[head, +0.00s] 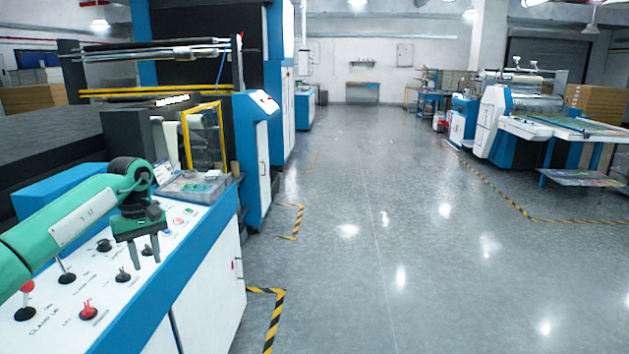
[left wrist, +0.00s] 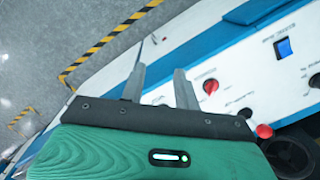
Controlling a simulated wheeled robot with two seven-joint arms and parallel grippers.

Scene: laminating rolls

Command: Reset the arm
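My left arm comes in from the left in the head view. Its left gripper (head: 145,262) points down over the white control panel (head: 60,300) of the machine. In the left wrist view the two fingers of my left gripper (left wrist: 158,72) stand apart with nothing between them. A red knob (head: 88,313) and a black knob (head: 123,275) are on the panel near the gripper. A red knob also shows beside the right finger in the left wrist view (left wrist: 210,87). I cannot tell whether the fingertips touch the panel. My right gripper is not in view.
A red-topped lever (head: 27,287) and a black-based lever (head: 66,271) stand up from the panel. A grey tray (head: 193,186) sits at its far end. Another machine (head: 498,120) stands at the right. The grey floor (head: 390,240) between is clear.

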